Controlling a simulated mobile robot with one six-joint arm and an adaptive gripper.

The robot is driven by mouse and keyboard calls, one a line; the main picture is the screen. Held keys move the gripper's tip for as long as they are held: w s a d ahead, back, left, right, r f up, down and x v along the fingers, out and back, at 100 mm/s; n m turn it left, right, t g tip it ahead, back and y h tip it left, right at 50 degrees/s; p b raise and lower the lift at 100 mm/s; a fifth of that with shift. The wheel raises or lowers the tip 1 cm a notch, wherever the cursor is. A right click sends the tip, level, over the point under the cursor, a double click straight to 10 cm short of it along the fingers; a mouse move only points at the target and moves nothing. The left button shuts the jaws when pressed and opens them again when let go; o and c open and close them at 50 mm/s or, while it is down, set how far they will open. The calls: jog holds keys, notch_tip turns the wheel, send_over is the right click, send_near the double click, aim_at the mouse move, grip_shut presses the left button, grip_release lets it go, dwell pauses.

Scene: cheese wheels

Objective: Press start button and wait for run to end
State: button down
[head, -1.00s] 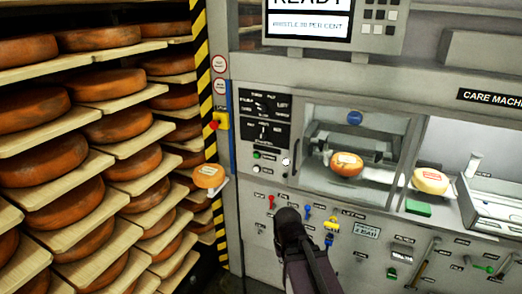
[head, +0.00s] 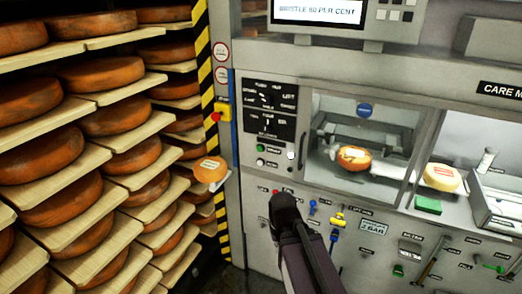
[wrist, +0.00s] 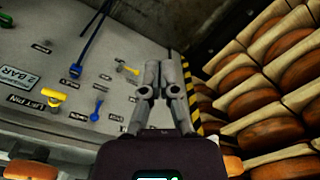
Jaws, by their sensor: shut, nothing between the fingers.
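The machine's control panel (head: 269,118) has two dark dial plates at its upper left. Below them sit a small green button (head: 260,148) and a white button (head: 260,162); their labels are too small to read, so I cannot tell which is start. My gripper (head: 283,197) is in front of the lower panel, below and right of these buttons, apart from them. In the wrist view its fingers (wrist: 160,68) are together and empty. An orange cheese (head: 353,158) lies behind the glass window. The display (head: 318,11) reads "BRISTLE 60 PER CENT"; its top is cut off.
Racks of cheese wheels (head: 100,73) fill the left. A red stop-type button on a yellow box (head: 220,114) and a small orange cheese (head: 210,169) are near the striped post (head: 204,60). Coloured levers, including a yellow one (head: 338,218), stick out near my gripper.

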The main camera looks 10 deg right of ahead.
aim_at(260, 148)
jog(key=w+a+f+t+y+b, duration=0.1)
jog(key=w+a+t+y+b, duration=0.15)
jog(key=w, duration=0.75)
jog(key=w+a+t+y+b, duration=0.1)
jog(key=w+a+t+b, duration=0.25)
jog(key=w, duration=0.65)
jog(key=w+d+r+m+t+b, duration=0.1)
jog(key=w+t, duration=0.4)
jog(key=w, duration=0.5)
jog(key=w+d+r+m+t+b, duration=0.1)
jog(key=w+r+m+t+b, duration=0.2)
jog(key=w, duration=0.7)
jog(key=shift+w+r+m+t+h, duration=0.15)
jog(key=shift+r+m+t+h, duration=0.45)
jog(key=shift+r+t, duration=0.55)
jog(key=shift+w+d+y, duration=0.15)
jog(key=shift+d+y, duration=0.05)
jog(key=shift+y, duration=0.05)
jog(key=w+d, duration=0.1)
jog(key=w, duration=0.1)
jog(key=w+d, duration=0.4)
jog(key=shift+w, duration=0.35)
jog(key=shift+w, duration=0.1)
